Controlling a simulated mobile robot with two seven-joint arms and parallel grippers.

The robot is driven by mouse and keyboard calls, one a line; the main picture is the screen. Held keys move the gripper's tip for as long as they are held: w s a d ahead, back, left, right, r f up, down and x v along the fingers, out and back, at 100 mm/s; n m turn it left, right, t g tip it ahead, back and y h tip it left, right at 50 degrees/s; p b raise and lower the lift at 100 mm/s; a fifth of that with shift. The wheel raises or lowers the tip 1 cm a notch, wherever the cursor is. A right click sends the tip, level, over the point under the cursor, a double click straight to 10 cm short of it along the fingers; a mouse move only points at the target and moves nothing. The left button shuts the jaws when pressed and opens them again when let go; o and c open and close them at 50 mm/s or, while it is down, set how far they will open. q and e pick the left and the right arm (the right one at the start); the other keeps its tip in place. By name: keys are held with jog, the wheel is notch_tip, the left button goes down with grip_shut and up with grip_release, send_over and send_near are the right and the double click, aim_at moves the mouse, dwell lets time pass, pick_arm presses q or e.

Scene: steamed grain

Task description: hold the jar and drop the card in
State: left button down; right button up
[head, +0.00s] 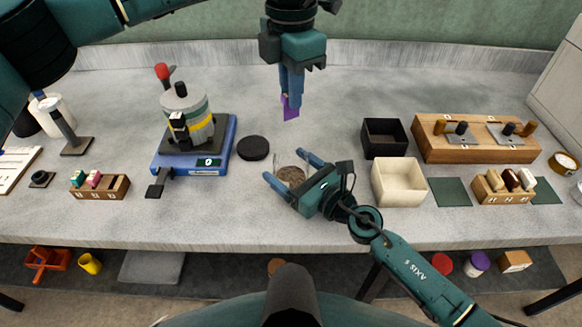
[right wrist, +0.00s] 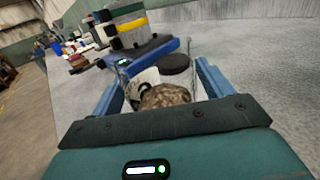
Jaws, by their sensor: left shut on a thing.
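The clear jar (head: 291,174) stands on the bench with brown grain in it; the grain also shows in the right wrist view (right wrist: 165,97). My right gripper (head: 285,166) is low at the jar, its fingers spread wide on either side of it. I cannot tell whether they touch the glass. My left gripper (head: 291,97) points down above and behind the jar, shut on a small purple card (head: 291,111). The card hangs below the fingertips, apart from the jar. The jar's rim is hard to make out.
A black round lid (head: 253,148) lies left of the jar. A blue-based device (head: 222,150) stands farther left. A black box (head: 384,138) and a cream box (head: 399,182) stand to the right. A wooden block (head: 470,150) is at the back right.

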aim_at(291, 147)
jog(key=c, duration=1.1)
pick_arm(q)
jog(key=shift+f, duration=6.5)
jog(key=c, duration=1.3)
grip_release()
jog(key=shift+c, duration=0.2)
jog(key=shift+r, duration=0.1)
notch_tip(291, 147, up, 12)
jog(key=shift+f, duration=0.1)
pick_arm(e)
jog(key=o, duration=1.3)
jog(key=shift+s+d, duration=0.1)
